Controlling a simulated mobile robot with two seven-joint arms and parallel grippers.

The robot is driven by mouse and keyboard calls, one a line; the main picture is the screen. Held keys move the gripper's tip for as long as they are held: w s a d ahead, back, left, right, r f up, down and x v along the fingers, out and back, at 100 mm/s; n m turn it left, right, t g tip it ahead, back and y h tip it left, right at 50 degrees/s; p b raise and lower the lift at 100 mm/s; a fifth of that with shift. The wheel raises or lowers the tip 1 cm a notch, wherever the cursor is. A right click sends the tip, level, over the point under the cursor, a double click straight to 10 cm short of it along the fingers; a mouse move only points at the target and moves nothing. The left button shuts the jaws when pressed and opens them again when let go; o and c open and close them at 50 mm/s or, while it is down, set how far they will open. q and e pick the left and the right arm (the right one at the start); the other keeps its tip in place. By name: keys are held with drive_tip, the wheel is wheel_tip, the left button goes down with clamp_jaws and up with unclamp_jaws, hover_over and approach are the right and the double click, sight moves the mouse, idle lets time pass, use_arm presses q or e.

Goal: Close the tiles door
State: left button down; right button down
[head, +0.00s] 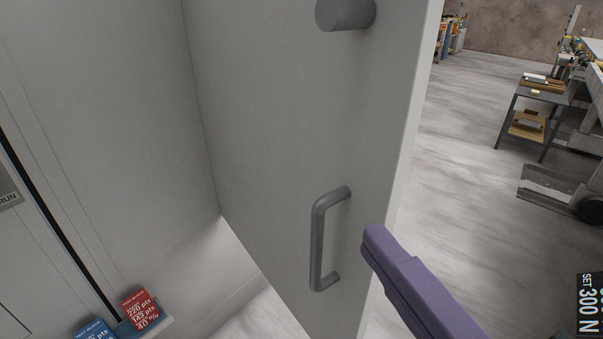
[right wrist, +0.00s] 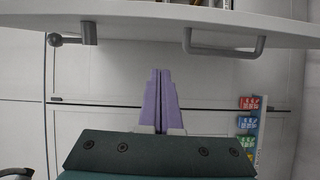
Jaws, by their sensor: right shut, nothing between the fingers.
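The pale grey door (head: 270,110) stands open at an angle to the pale wall on its left. It carries a grey bar handle (head: 318,240) and, higher up, a round grey knob (head: 345,13). In the right wrist view the door (right wrist: 270,25) crosses the top, with the handle (right wrist: 225,52) on its face. My right gripper (head: 374,238) has purple fingers and is to the right of the handle, near the door's free edge. In the right wrist view its fingers (right wrist: 159,72) are together and empty. Contact with the door cannot be told. My left gripper is out of view.
Red and blue cards (head: 140,308) sit in a holder at lower left; the red card (right wrist: 250,103) also shows in the wrist view. Beyond the door is open floor (head: 455,200), with a small metal table (head: 540,98) and a wheeled machine (head: 560,190) at right.

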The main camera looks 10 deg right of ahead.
sight(357, 171)
drive_tip(key=w+p, duration=0.1)
drive_tip(key=w, duration=0.4)
drive_tip(key=w+p, duration=0.1)
drive_tip(key=w, duration=0.4)
drive_tip(key=shift+w+d, duration=0.2)
drive_tip(key=shift+w, duration=0.2)
drive_tip(key=shift+w+d+p, duration=0.25)
drive_tip(key=shift+d+p, duration=0.05)
drive_tip(key=shift+d, duration=0.4)
drive_tip(key=shift+d+f, duration=0.1)
